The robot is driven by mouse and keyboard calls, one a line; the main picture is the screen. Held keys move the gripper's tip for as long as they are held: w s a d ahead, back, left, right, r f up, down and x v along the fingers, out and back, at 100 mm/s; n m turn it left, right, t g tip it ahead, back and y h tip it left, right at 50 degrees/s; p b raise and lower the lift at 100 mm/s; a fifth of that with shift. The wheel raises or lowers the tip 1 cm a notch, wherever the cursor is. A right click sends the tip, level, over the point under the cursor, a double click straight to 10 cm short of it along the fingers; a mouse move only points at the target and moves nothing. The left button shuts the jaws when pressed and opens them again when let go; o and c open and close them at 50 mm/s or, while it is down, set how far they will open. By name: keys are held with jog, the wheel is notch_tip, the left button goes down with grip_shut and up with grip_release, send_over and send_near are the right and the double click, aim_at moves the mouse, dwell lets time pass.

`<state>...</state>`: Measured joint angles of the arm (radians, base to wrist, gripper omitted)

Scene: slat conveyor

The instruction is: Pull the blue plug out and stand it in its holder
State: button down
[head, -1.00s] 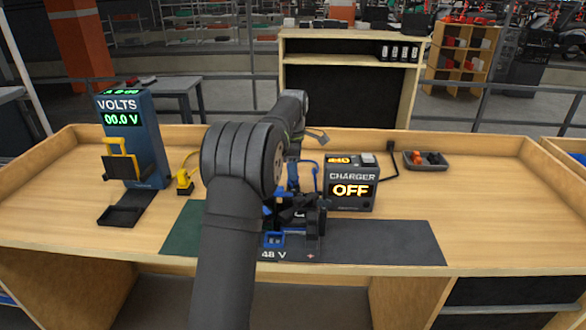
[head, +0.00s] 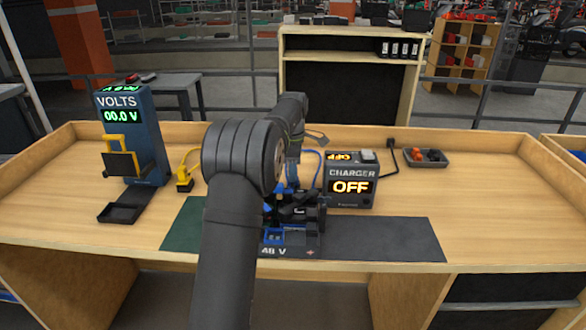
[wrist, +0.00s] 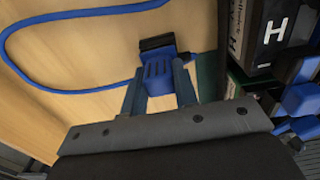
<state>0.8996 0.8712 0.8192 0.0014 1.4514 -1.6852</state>
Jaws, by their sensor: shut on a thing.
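In the wrist view the blue plug (wrist: 166,70), with a black end, sits between the two fingers of my gripper (wrist: 160,76), which is shut on it. Wood tabletop shows around the plug and no socket is seen around it there. Its blue cable (wrist: 75,91) loops to the left. In the head view my arm hides most of the gripper and plug, just behind the black 48 V unit (head: 300,252). A blue part (head: 272,236) shows on that unit; I cannot tell whether it is a socket or the holder.
The charger (head: 350,171), reading OFF, stands close right of the gripper. A blue volt meter (head: 145,150) with a yellow-handled part and a yellow plug (head: 184,183) stand at left. A small tray (head: 426,158) lies behind right.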

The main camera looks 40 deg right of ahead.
jog(key=shift+f, duration=0.35)
jog(key=c, duration=1.1)
grip_release()
jog(key=shift+o, duration=0.2)
notch_tip(320, 180, up, 18)
jog(key=shift+f, duration=0.25)
notch_tip(320, 180, down, 18)
jog(key=shift+r, duration=0.45)
jog(key=shift+r, duration=0.1)
